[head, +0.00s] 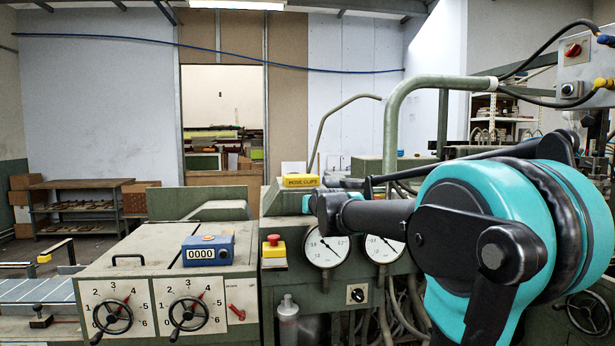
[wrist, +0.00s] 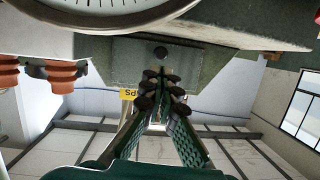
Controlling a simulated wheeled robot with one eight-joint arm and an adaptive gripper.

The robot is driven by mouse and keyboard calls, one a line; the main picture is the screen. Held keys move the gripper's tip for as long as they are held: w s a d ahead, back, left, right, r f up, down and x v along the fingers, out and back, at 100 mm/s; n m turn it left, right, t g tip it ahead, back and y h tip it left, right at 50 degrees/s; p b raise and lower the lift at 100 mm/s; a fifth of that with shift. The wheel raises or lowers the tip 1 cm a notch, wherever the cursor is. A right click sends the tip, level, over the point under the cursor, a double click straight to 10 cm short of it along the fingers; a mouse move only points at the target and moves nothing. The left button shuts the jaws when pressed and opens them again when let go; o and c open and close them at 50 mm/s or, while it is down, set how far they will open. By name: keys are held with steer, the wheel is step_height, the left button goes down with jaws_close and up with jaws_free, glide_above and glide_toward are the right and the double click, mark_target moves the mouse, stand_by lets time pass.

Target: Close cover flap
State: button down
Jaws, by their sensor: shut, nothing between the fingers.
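No part is marked as the cover flap. A green panel (head: 196,202) stands upright at the back of the left machine's top, and I cannot tell whether it is the flap. In the wrist view, which is upside down, a grey-green plate (wrist: 128,62) with a dark round spot and slanted green sides lies just beyond my fingers. My gripper (wrist: 163,82) is shut and empty, its fingertips together in front of this plate. I cannot tell if they touch it. In the head view my gripper is mostly hidden by my arm at the console.
A yellow hose clips label (head: 301,181) tops the console. Two gauges (head: 324,249) sit below it. A red emergency button (head: 273,240) and a blue counter (head: 208,250) are to the left. A green bent pipe (head: 391,130) rises behind my arm.

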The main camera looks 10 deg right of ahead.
mark_target(308, 222)
steer(key=shift+w+f, duration=0.4)
steer(key=shift+f, duration=0.4)
steer(key=shift+w+f, duration=0.35)
steer(key=shift+f, duration=0.4)
steer(key=a+v, duration=0.1)
steer(key=v, duration=1.1)
steer(key=s+d+f+g, duration=0.1)
steer(key=s+f+g, duration=0.3)
steer(key=f, duration=0.7)
steer(key=s+d+f+g, duration=0.1)
steer(key=s+f, duration=0.5)
steer(key=f, duration=0.5)
steer(key=s+d+f+g, duration=0.1)
steer(key=s+f+g, duration=0.4)
steer(key=s+f, duration=1.2)
steer(key=shift+s+d+g+h, duration=0.25)
steer(key=shift+d+g+h, duration=0.05)
steer(key=shift+d+h, duration=0.1)
steer(key=c, duration=2.3)
jaws_free()
steer(key=shift+f, duration=0.1)
